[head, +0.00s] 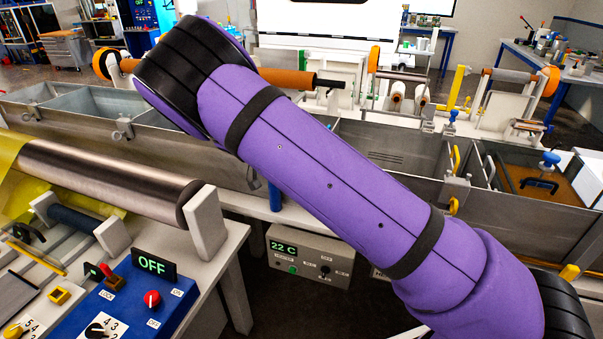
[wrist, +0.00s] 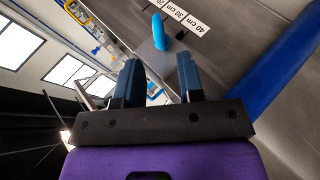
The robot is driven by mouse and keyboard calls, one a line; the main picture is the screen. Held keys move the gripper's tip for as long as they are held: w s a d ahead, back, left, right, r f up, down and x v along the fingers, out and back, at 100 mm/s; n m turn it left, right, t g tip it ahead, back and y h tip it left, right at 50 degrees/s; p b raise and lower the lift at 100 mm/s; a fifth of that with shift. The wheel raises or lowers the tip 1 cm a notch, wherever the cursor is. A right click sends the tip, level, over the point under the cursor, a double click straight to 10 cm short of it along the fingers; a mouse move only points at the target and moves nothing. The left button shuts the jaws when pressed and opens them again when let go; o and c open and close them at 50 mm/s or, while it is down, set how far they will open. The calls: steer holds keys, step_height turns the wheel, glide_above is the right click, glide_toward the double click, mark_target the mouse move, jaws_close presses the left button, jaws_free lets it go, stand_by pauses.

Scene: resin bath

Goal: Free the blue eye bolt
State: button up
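A blue knob-like part (head: 549,160) stands above a black handle at the right end of the bath in the head view. I cannot tell whether it is the blue eye bolt. In the wrist view a short blue part (wrist: 160,32) stands beside a centimetre scale, beyond my fingertips. Its eye, if it has one, is not discernible. My gripper (wrist: 158,74) is open, its two dark blue fingers apart with nothing between them. It is apart from the short blue part. In the head view my purple arm hides part of the bath, and my gripper does not show.
The grey metal bath (head: 375,150) runs across the head view. A steel roller (head: 105,178) and a blue control panel (head: 140,300) reading OFF are at left. A controller box (head: 308,257) reads 22 C. A thick blue bar (wrist: 278,80) lies right of my fingers.

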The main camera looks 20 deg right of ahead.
steer(key=v, duration=0.3)
steer(key=shift+a+r, duration=0.1)
steer(key=shift+a, duration=0.15)
steer(key=s+d+r+n+t+y, duration=0.1)
steer(key=s+d+r+y, duration=0.4)
steer(key=s+d+r, duration=0.4)
steer(key=s+d+r+n+y, duration=0.1)
steer(key=s+d+r+y, duration=0.5)
steer(key=r, duration=0.6)
steer(key=s+r+n+t, duration=0.1)
steer(key=s+r+t, duration=0.1)
steer(key=s, duration=1)
steer(key=s+d+r+n+t, duration=0.1)
steer(key=s+r+n+t, duration=0.1)
steer(key=s, duration=1)
steer(key=shift+r+t, duration=0.8)
steer(key=shift+t, duration=0.1)
